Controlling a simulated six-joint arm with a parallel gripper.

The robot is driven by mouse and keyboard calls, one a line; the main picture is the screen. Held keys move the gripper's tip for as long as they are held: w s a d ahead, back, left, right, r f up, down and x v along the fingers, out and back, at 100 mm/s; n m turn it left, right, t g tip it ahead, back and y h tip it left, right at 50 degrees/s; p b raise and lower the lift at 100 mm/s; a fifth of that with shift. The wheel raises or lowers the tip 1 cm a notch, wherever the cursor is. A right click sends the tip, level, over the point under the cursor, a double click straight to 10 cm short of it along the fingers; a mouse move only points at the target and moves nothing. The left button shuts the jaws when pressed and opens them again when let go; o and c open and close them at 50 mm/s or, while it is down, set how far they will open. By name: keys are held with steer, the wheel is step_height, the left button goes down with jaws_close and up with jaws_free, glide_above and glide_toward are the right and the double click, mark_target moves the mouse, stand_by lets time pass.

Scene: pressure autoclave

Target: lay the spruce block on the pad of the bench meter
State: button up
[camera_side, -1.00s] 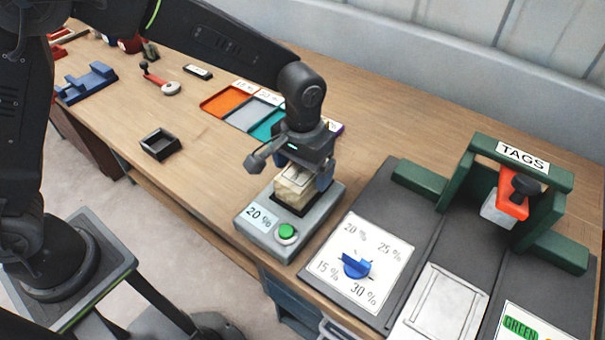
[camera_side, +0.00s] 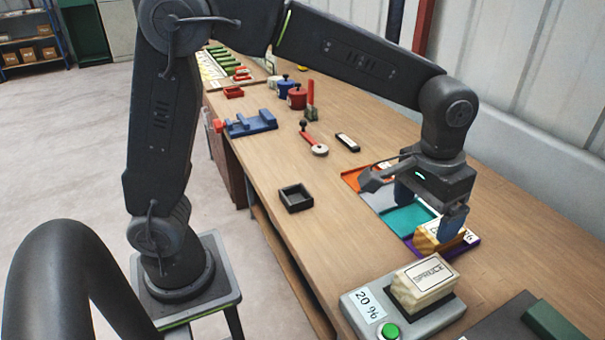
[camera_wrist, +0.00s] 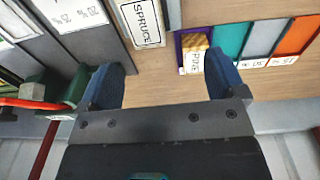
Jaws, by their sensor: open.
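The spruce block (camera_side: 424,284), pale with a SPRUCE label on top, rests flat on the dark pad of the bench meter (camera_side: 408,325). The meter is a grey box with a 20 % card and a green button. The block's label also shows at the top of the wrist view (camera_wrist: 147,22). My gripper (camera_side: 428,208) is open and empty. It is clear of the spruce block, behind it and over the coloured trays in the side view. In the wrist view the two blue fingers (camera_wrist: 163,80) stand wide apart with nothing between them.
A yellowish wood block (camera_side: 428,241) sits at the purple tray (camera_side: 462,247), close under my gripper. Teal (camera_side: 408,219) and orange trays lie beside it. A black open box (camera_side: 296,198) stands on the bench.

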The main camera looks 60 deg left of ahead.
steer(key=s+a+r+t, duration=0.3)
steer(key=s+a+t, duration=0.1)
steer(key=s+a, duration=1)
steer(key=s, duration=0.3)
steer(key=shift+a+r+t, duration=0.2)
steer(key=shift+t, duration=0.2)
steer(key=shift+c, duration=0.3)
stand_by(0.7)
